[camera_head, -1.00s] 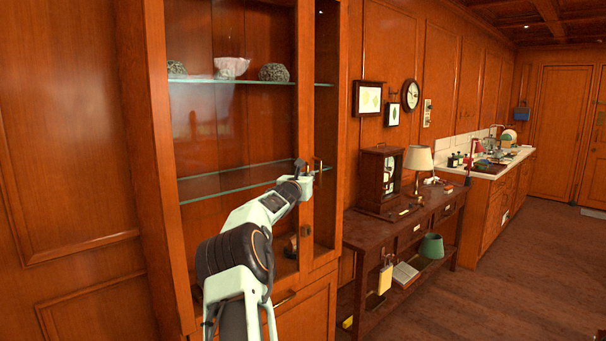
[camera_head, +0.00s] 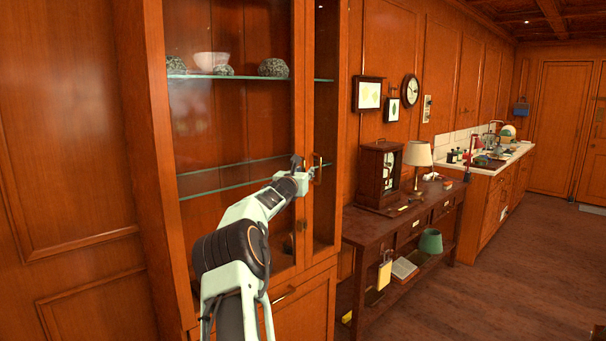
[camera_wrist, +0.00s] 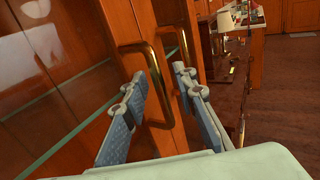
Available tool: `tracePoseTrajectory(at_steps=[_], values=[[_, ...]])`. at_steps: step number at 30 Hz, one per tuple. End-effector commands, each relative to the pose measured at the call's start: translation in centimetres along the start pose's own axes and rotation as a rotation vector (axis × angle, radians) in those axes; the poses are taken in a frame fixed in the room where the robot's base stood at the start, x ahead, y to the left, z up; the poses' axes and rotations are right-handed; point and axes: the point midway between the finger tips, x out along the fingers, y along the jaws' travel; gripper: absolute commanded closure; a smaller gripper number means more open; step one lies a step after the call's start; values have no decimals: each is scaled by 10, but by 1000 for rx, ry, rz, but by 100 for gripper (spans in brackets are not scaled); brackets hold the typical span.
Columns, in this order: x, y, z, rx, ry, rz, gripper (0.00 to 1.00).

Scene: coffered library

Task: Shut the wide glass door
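The wide glass door (camera_head: 300,110) of the wooden cabinet is in front of me, with glass shelves behind its pane. It looks close to its frame; I cannot tell whether it is fully shut. Its brass handle (camera_wrist: 155,75) is an upright bar in the wrist view. My gripper (camera_head: 312,170) is at the handle's height by the door's right edge. In the wrist view my gripper (camera_wrist: 162,112) is open, with one finger on each side of the handle's lower part. Contact with the handle is not clear.
A narrow glass door (camera_head: 325,120) with its own brass handle (camera_wrist: 188,50) stands just right. A dark side table (camera_head: 375,225) with a lamp (camera_head: 418,155) is farther right. A bowl (camera_head: 211,61) and rough stones sit on the upper shelf.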

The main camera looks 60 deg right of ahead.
Motion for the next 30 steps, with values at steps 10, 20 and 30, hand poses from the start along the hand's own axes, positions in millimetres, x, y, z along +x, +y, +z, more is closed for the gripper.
tracePoseTrajectory(at_steps=[10,20,30], values=[[-17,-2,1,0,1,-5,74],[-57,0,2,2,0,0,74],[-103,1,1,3,0,2,74]])
